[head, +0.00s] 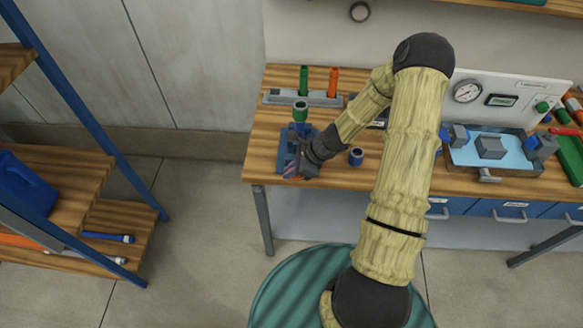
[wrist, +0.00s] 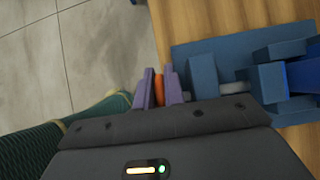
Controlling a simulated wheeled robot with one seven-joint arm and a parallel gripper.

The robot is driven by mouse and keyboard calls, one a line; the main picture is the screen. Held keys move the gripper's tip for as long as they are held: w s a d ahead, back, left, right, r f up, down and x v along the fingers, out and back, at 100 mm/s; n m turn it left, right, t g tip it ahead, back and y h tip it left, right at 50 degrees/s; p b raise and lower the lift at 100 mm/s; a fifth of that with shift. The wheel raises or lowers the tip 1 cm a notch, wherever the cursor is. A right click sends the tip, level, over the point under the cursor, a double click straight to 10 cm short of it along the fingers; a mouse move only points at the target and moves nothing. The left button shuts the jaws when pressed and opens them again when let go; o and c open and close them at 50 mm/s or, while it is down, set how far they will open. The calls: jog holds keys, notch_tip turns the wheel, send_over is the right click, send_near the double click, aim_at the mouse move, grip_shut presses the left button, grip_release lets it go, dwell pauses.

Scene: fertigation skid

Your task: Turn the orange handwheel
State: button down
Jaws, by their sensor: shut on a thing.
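The orange handwheel (wrist: 158,90) shows edge-on in the wrist view, as a narrow orange strip between the two purple fingers of my gripper (wrist: 160,88). The fingers are shut on it, one on each side, and hide much of it. To its right is the blue fixture (wrist: 215,62), with a grey shaft and blue blocks on a blue plate. In the head view the fixture (head: 284,150) sits at the left end of the wooden bench. My gripper (head: 292,172) is at its near side there, and the handwheel is mostly hidden.
A green-topped cylinder (head: 300,113) stands at the fixture. Behind it, a grey rack (head: 282,97) holds a green and an orange handle. A tray of light-blue liquid (head: 466,158) is farther right. A shelf (head: 95,180) stands left.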

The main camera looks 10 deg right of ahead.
dwell(0.4)
jog(key=c, duration=1.8)
grip_release()
jog(key=shift+o, duration=0.2)
jog(key=v, duration=1.7)
jog(key=shift+r, duration=0.25)
jog(key=shift+s, duration=0.1)
